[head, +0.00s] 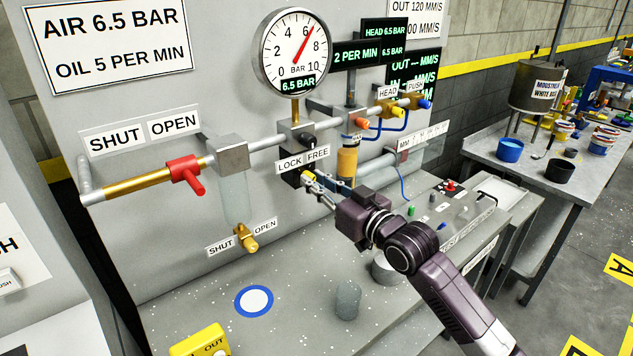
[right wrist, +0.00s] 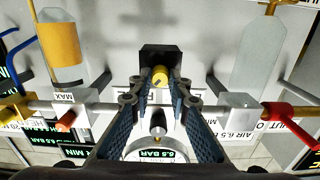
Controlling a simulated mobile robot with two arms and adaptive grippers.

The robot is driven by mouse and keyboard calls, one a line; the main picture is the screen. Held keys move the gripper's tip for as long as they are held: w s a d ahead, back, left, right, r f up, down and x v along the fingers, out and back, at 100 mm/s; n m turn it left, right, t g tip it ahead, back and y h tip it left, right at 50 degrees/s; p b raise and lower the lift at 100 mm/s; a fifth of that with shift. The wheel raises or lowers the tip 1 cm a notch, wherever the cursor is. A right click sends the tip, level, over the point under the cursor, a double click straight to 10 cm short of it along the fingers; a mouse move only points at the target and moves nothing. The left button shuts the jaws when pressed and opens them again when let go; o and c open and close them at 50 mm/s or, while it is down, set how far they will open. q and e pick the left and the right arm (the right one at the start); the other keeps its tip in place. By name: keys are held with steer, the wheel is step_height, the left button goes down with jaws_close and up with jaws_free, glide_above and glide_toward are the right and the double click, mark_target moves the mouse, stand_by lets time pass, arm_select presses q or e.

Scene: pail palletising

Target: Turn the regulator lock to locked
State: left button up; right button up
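The regulator lock is a small yellow knob (head: 308,176) on a black block (head: 288,172) under the LOCK/FREE label (head: 303,158), below the gauge. In the right wrist view the yellow knob (right wrist: 159,76) shows in front of the black block (right wrist: 158,53). My right gripper (head: 318,187) reaches up to the knob from the lower right. In the wrist view its fingers (right wrist: 159,92) are apart, with the knob between and just beyond the tips. I cannot tell whether they touch it. Which label the knob is set to is unclear. My left gripper is not in view.
The gauge (head: 295,50) reads about 6.5 bar. A black regulator knob (head: 307,139) sits just above the label. The red valve handle (head: 186,171) is left on the pipe, and a yellow drain valve (head: 247,241) is lower left. An amber bowl (head: 347,163) is close right of the lock.

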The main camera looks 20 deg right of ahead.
jaws_close()
steer(key=shift+a+n+p, duration=0.1)
steer(key=shift+n+p, duration=1.05)
steer(key=shift+n, duration=6.75)
steer(key=shift+f, duration=0.1)
